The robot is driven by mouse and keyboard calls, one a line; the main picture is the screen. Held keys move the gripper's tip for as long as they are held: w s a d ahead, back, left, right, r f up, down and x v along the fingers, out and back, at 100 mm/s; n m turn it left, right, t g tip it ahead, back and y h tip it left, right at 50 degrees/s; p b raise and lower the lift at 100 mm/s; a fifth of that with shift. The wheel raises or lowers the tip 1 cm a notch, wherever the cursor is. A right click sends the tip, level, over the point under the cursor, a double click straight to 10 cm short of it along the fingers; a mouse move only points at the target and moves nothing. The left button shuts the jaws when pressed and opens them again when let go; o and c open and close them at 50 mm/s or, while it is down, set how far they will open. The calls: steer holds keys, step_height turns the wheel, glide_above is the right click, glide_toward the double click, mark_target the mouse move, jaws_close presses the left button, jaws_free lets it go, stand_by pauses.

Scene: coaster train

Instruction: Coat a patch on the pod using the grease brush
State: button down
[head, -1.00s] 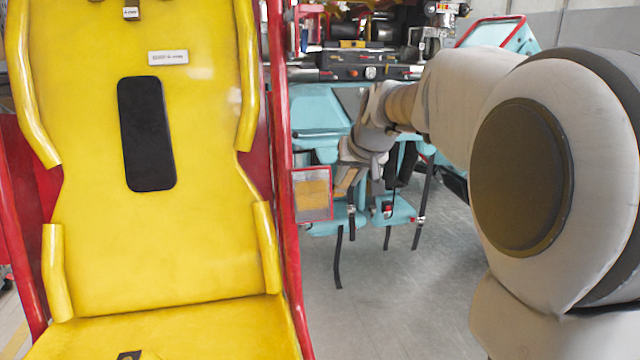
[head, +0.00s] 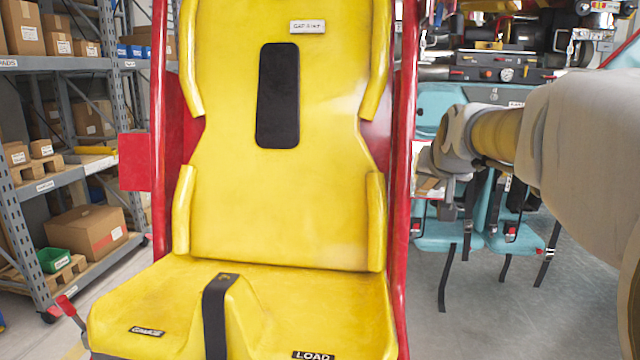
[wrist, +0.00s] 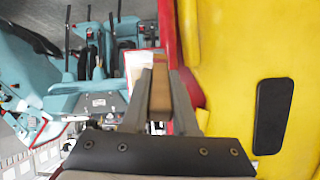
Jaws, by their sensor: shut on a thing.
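The pod appears to be the yellow seat shell (head: 285,215) in a red frame, upright in the middle of the head view. A black pad (head: 278,95) is on its backrest; the pad also shows at the right of the wrist view (wrist: 272,115). My gripper (head: 432,180) is just right of the red frame in the head view. In the wrist view my gripper (wrist: 158,100) is shut on a brown, wood-like block, apparently the grease brush's handle (wrist: 160,92). I cannot make out bristles. The brush does not visibly touch the yellow shell. No grease patch can be told.
Grey shelving (head: 60,175) with cardboard boxes stands at the left. Teal seats (head: 447,230) with hanging black straps are behind my arm at the right. The red frame upright (head: 403,200) stands between my gripper and the shell. Floor at lower right is clear.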

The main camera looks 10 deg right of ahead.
steer(key=shift+w+a+f, duration=0.1)
steer(key=shift+a+f, duration=0.05)
steer(key=shift+w+d+f+p, duration=0.2)
steer(key=shift+w+d, duration=0.05)
steer(key=shift+w, duration=0.65)
steer(key=shift+w+d+f+p, duration=0.25)
steer(key=shift+w+d, duration=0.05)
steer(key=shift+w, duration=0.6)
steer(key=shift+w+d+f+p, duration=0.2)
steer(key=shift+w+d, duration=0.05)
steer(key=shift+w, duration=0.65)
steer(key=shift+w+d+f, duration=0.15)
steer(key=shift+w, duration=0.35)
steer(key=shift+w+d+f, duration=0.1)
steer(key=shift+w, duration=0.35)
steer(key=s+d+b, duration=0.2)
steer(key=d, duration=0.6)
steer(key=shift+w+a+p, duration=0.3)
steer(key=shift+a+p, duration=0.3)
steer(key=shift+a, duration=0.75)
steer(key=shift+w+a+p, duration=0.35)
steer(key=shift+a+p, duration=0.2)
steer(key=shift+a, duration=0.8)
steer(key=shift+w+a+p, duration=0.3)
steer(key=shift+a+p, duration=0.3)
steer(key=shift+a, duration=0.75)
